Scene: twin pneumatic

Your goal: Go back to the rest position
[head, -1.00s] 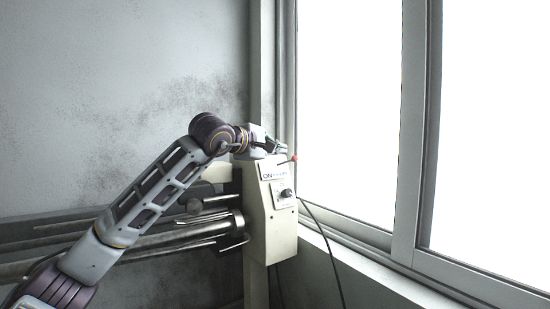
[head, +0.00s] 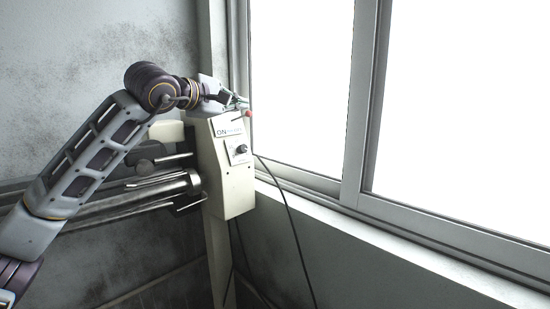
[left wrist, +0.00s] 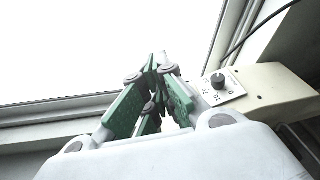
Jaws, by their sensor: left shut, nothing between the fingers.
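My left gripper (head: 240,100) is at the top of a cream control box (head: 228,175), close to a small red-tipped lever (head: 249,114). In the left wrist view its green fingers (left wrist: 154,75) are closed together at the tips with nothing between them. I cannot tell whether the fingers touch the lever. The box carries a white panel with "ON" lettering and a dark knob (head: 241,149); the knob also shows in the left wrist view (left wrist: 217,81). My right gripper is not in view.
Metal rods and cylinders (head: 150,190) run left from the box, under my left arm. A window with a grey frame (head: 357,110) and a sill (head: 400,245) stands to the right. Dark cables (head: 290,220) hang beside the box. A stained wall (head: 80,50) is behind.

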